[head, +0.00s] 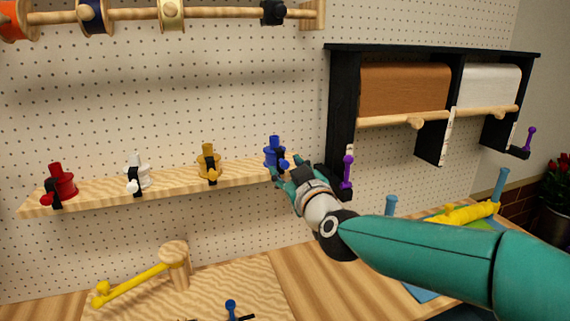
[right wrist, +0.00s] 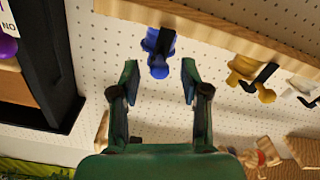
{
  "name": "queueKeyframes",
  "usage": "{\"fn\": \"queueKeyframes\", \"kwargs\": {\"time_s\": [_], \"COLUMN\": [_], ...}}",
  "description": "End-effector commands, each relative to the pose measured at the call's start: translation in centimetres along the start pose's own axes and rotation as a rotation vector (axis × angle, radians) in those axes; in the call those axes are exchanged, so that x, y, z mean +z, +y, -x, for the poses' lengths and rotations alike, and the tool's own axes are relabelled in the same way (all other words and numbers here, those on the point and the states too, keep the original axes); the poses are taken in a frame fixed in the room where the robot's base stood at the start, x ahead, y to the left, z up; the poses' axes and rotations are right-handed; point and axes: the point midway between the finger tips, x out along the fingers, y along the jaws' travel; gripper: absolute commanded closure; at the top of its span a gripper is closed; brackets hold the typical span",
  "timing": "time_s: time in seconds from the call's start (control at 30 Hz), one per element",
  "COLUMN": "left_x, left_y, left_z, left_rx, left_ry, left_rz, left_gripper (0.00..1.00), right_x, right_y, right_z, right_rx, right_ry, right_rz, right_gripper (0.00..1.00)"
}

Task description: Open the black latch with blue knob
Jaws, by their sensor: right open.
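A blue holder (head: 273,151) sits at the right end of the wooden shelf, with a black latch and blue knob (head: 284,163) at its front. In the right wrist view the blue holder (right wrist: 160,66) with its black latch (right wrist: 151,40) lies ahead, between the line of the two fingers. My right gripper (head: 285,173) is open and empty, just below and close to the blue holder; its fingers (right wrist: 160,82) stand apart on either side of it. I cannot tell whether they touch it. My left gripper is not in view.
Yellow (head: 209,160), white (head: 138,172) and red (head: 61,180) holders with latches share the shelf (head: 105,189). A black paper rack (head: 340,120) with purple-knobbed latches stands right of my gripper. Below are a yellow-handled wooden stand (head: 173,255) and a small blue knob (head: 231,305).

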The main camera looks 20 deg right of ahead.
Motion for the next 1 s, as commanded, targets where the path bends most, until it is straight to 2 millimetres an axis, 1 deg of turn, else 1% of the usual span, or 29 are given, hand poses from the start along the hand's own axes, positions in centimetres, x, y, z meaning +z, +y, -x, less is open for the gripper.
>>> {"fn": "queueKeyframes", "kwargs": {"time_s": [0.03,0.2,0.5,0.77,0.8,1.0], "left_x": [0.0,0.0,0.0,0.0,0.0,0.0], "left_y": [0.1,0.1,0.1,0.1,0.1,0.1], "left_z": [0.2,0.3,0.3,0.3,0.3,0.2], "left_rx": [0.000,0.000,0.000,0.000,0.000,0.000], "left_ry": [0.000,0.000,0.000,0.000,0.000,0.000], "left_rz": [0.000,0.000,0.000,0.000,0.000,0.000], "left_gripper": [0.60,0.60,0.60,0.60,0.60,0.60], "right_x": [0.0,0.0,0.0,0.0,0.0,0.1], "right_y": [0.0,0.0,0.0,0.0,0.0,-0.1], "right_z": [-0.7,-1.7,-1.8,-1.8,-1.8,-1.8], "right_rx": [0.000,0.001,0.000,0.000,0.000,0.000], "right_ry": [-0.001,0.000,0.000,0.000,0.000,0.002], "right_rz": [0.001,0.000,0.000,0.000,0.000,0.000], "right_gripper": [0.54,0.54,0.54,0.97,1.00,1.00]}}
